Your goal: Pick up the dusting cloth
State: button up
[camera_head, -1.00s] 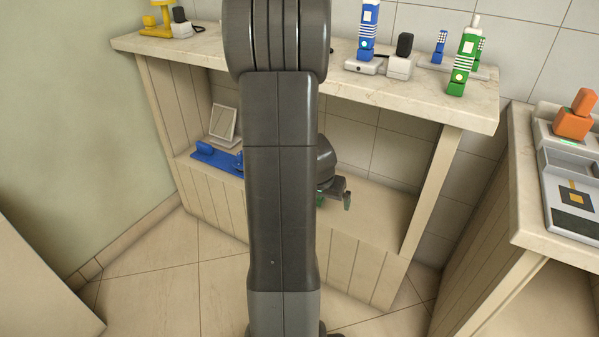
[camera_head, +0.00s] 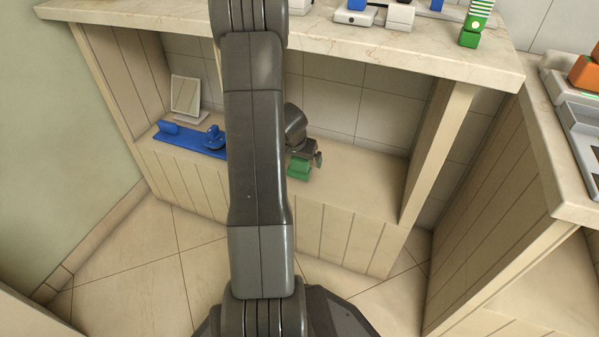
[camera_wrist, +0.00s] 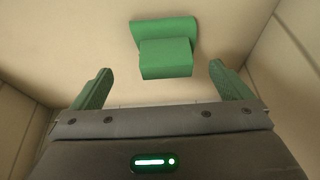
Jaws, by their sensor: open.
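A green object, which looks like the folded dusting cloth (camera_head: 299,168), lies on the lower shelf just right of my arm in the head view. In the wrist view the cloth (camera_wrist: 166,50) lies ahead of the fingertips, a little above the middle of the gap between them. My gripper (camera_wrist: 162,80) is open, with one green finger on each side and nothing between them. In the head view my gripper (camera_head: 306,158) is over the cloth, partly covering it, and one finger shows to the right. Contact between them is not visible.
The cloth lies on the lower shelf (camera_head: 360,185), which is bare to the right. A blue item (camera_head: 180,137) and a small framed mirror or picture (camera_head: 186,96) stand left. The marble counter (camera_head: 420,52) overhangs the shelf. A side panel (camera_head: 437,150) closes the right.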

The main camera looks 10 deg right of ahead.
aim_at(299, 160)
jog(key=x, duration=0.1)
jog(key=b+x, duration=0.1)
jog(key=x, duration=0.1)
jog(key=b+x, duration=0.1)
jog(key=x, duration=0.1)
jog(key=shift+w+a+f, duration=0.2)
jog(key=shift+w+a, duration=0.05)
jog(key=shift+w, duration=0.05)
jog(key=shift+r, duration=0.1)
jog(key=c, duration=1.1)
jog(key=shift+o, duration=0.2)
notch_tip(299, 160, up, 10)
jog(key=p, duration=0.7)
